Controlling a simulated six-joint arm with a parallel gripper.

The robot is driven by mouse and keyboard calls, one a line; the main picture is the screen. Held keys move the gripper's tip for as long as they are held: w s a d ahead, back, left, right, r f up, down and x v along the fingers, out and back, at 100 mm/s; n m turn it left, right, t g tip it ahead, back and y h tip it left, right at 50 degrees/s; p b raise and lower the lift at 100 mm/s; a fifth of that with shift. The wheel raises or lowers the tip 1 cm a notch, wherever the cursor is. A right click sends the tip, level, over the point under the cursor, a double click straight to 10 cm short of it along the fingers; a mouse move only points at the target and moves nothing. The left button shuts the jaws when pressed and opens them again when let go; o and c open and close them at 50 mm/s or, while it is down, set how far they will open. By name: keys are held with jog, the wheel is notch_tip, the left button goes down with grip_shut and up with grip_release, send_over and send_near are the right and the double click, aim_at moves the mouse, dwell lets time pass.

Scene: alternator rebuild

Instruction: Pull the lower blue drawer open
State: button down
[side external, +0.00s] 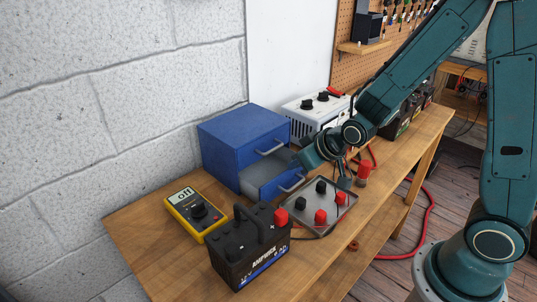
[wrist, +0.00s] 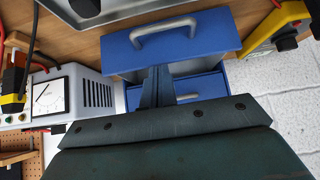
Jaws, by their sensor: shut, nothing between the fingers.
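The blue drawer cabinet (side external: 222,150) stands on the bench near the wall. Its lower drawer (side external: 268,178) is pulled out, and its grey inside shows. The lower drawer's metal handle (side external: 292,183) faces the metal tray. The upper drawer is closed, with its own handle (side external: 270,148). In the wrist view, the lower drawer's front and handle (wrist: 165,27) are at the top, and the upper handle (wrist: 195,97) is partly covered by my gripper. My gripper (wrist: 159,69) is shut and empty, over the open drawer and apart from its handle. Its fingertips are hard to make out in the side view.
The metal tray (side external: 306,228) with red and black caps lies close in front of the drawer. A black battery (side external: 250,258) and a yellow multimeter (side external: 197,212) stand to the left. A white power unit (side external: 312,112) stands behind, right of the cabinet.

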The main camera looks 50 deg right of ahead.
notch_tip(320, 180, up, 16)
jog(key=shift+r, duration=0.15)
jog(key=c, duration=2)
grip_release()
jog(key=o, duration=0.5)
jog(key=shift+c, duration=0.2)
jog(key=n+g, duration=0.5)
jog(key=n, duration=0.8)
send_over(298, 183)
jog(key=s, duration=0.2)
notch_tip(298, 183, down, 5)
jog(key=n, duration=0.1)
jog(key=n+g, duration=0.1)
jog(key=n, duration=0.1)
jog(key=s+n, duration=0.1)
jog(key=n, duration=0.1)
jog(key=shift+f+g, duration=0.3)
jog(key=shift+f, duration=0.1)
jog(key=shift+w+f, duration=0.1)
jog(key=shift+w+f, duration=0.4)
jog(key=shift+f, duration=1.85)
jog(key=shift+w+f, duration=0.4)
jog(key=shift+f, duration=1.8)
jog(key=shift+w+f, duration=0.4)
jog(key=shift+f, duration=1.85)
